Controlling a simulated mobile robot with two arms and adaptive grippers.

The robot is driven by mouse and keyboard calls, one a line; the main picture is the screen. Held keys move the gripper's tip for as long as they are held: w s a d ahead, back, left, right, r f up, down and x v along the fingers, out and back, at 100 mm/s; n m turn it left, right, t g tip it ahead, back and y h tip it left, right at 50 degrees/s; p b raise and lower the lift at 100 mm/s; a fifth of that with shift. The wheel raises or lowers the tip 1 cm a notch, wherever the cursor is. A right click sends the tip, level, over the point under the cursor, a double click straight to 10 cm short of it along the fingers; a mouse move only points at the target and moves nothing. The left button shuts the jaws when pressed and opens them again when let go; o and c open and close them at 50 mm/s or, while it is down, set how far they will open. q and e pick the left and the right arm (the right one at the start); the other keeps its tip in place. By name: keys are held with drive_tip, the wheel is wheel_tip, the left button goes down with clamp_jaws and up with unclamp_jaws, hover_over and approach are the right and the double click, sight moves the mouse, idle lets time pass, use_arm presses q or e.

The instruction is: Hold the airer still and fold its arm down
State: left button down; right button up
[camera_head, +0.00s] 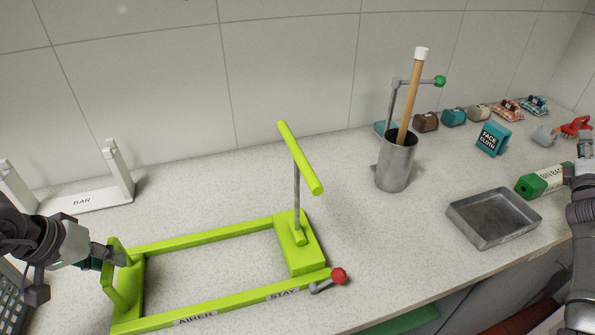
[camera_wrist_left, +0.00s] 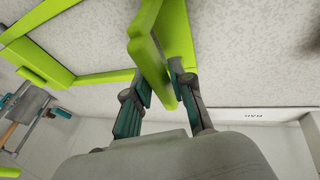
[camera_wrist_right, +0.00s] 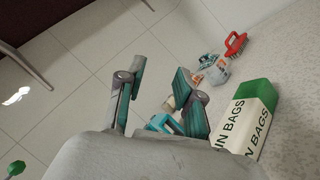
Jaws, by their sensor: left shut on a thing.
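The lime-green airer (camera_head: 190,242) lies flat on the counter as a rectangular frame. Its arm (camera_head: 297,190) stands up from a green block at the right end: a grey rod topped by a green crossbar (camera_head: 300,158). A red-knobbed lever (camera_head: 338,276) sits at the front right corner beside the STAY label. My left gripper (camera_head: 117,256) is shut on the raised green handle at the airer's left end; the handle (camera_wrist_left: 150,60) shows between its fingers in the left wrist view. My right gripper (camera_head: 584,150) is at the far right, open and empty in its wrist view (camera_wrist_right: 160,75).
A white BAR stand (camera_head: 85,203) is behind the left end. A metal cup (camera_head: 395,165) holding a wooden stick, a grey tray (camera_head: 495,216) and a BIN BAGS box (camera_head: 545,180) stand right of the airer. The counter between airer and tray is clear.

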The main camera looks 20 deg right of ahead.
drive_tip(key=w+a+r+n+t+y, duration=0.65)
drive_tip(key=w+a+n, duration=0.2)
drive_tip(key=a, duration=0.35)
drive_tip(key=w+a+r+n+y, duration=0.1)
drive_tip(key=w+a+n+y, duration=0.2)
drive_tip(key=a+n+y, duration=0.55)
drive_tip(key=w+a+r+n+y, duration=0.25)
drive_tip(key=a+n+y, duration=0.35)
drive_tip(key=a+y, duration=0.55)
drive_tip(key=n+g+y, duration=0.6)
drive_tip(key=n+g, duration=0.9)
drive_tip(key=g, duration=0.3)
hover_over(297, 197)
wheel_tip(297, 197, down, 7)
drive_tip(key=shift+w+d, duration=0.15)
drive_tip(key=shift+w, duration=0.15)
drive_tip(key=shift+c, duration=0.4)
drive_tip(key=shift+t, duration=0.25)
clamp_jaws()
